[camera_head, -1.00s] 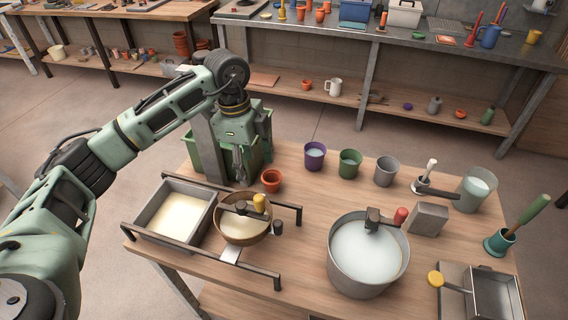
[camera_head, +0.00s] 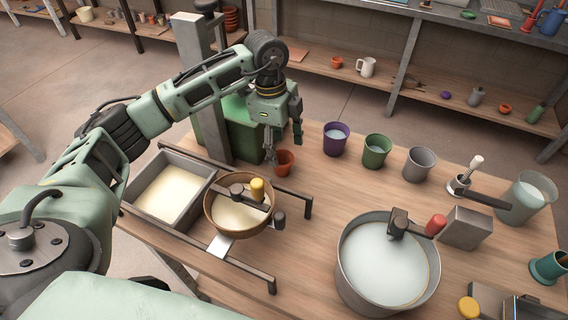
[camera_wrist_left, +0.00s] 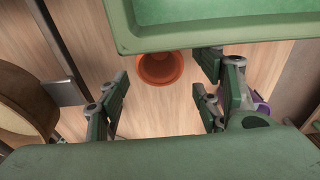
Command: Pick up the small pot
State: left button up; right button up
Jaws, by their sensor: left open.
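The small pot (camera_head: 285,164) is terracotta and stands upright on the wooden table beside the green bin (camera_head: 238,135). In the left wrist view the pot (camera_wrist_left: 160,70) shows from above, partly hidden at the top by the bin's rim (camera_wrist_left: 205,42). My left gripper (camera_head: 284,143) is open and empty, pointing down just above the pot, with part of one finger in front of it. In the left wrist view its fingers (camera_wrist_left: 163,98) are spread, with the pot between and beyond them. My right gripper is not in view.
A purple cup (camera_head: 336,140), a green cup (camera_head: 376,151) and a grey cup (camera_head: 418,164) stand to the right of the pot. A brown bowl (camera_head: 238,226) on rails and a tray (camera_head: 140,190) are in front. A grey post rises behind left.

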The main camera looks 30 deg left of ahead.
aim_at(281, 162)
pick_arm(q)
jog(key=f, duration=0.1)
jog(key=f+p, duration=0.1)
jog(key=f, duration=0.3)
jog(key=shift+s+d+f+p, duration=0.1)
jog(key=shift+s+d+p, duration=0.15)
jog(key=shift+p, duration=0.1)
jog(key=shift+f, duration=0.25)
jog(key=c, duration=1.3)
